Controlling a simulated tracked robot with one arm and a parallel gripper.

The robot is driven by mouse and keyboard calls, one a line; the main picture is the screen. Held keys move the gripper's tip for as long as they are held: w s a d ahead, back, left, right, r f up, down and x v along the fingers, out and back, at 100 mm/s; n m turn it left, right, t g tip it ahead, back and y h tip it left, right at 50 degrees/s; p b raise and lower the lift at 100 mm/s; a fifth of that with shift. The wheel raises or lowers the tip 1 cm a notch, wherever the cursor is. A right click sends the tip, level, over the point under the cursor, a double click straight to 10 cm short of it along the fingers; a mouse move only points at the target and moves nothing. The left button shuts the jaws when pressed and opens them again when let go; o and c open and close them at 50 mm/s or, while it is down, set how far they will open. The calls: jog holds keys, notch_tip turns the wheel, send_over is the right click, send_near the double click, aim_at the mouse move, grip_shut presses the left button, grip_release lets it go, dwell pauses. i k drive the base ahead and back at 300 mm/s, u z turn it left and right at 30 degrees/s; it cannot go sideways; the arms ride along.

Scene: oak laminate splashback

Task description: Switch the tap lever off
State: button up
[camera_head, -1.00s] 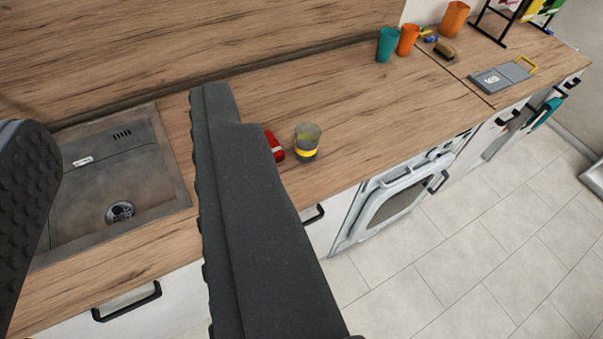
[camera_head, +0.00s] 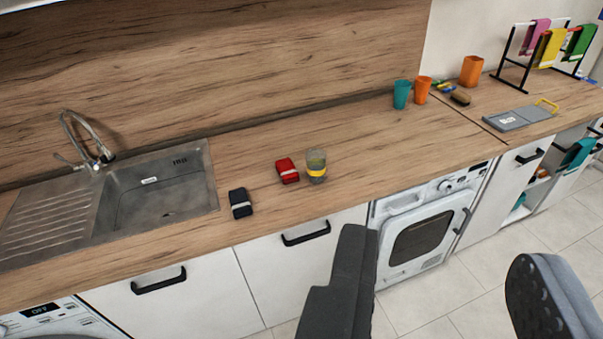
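The tap (camera_head: 86,137) stands at the back edge of the sink (camera_head: 165,205), in the left part of the view. It has a tall, curved grey spout. A thin lever (camera_head: 64,160) seems to stick out to the left of the tap's base; it is small, and I cannot tell its exact setting. No water stream can be made out. My gripper (camera_head: 441,250) is open and empty, its two dark fingers wide apart at the lower right. It is in front of the cupboards and the oven-like appliance, well to the right of the tap and apart from it.
Cups (camera_head: 402,94) and a towel rack (camera_head: 545,50) stand farther right. Drawer handles (camera_head: 158,281) stick out below the counter.

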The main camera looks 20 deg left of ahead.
aim_at(75, 168)
jog(key=z, duration=0.25)
jog(key=i, duration=1.4)
jog(key=u, duration=0.35)
jog(key=i, duration=0.9)
jog(key=u, duration=0.55)
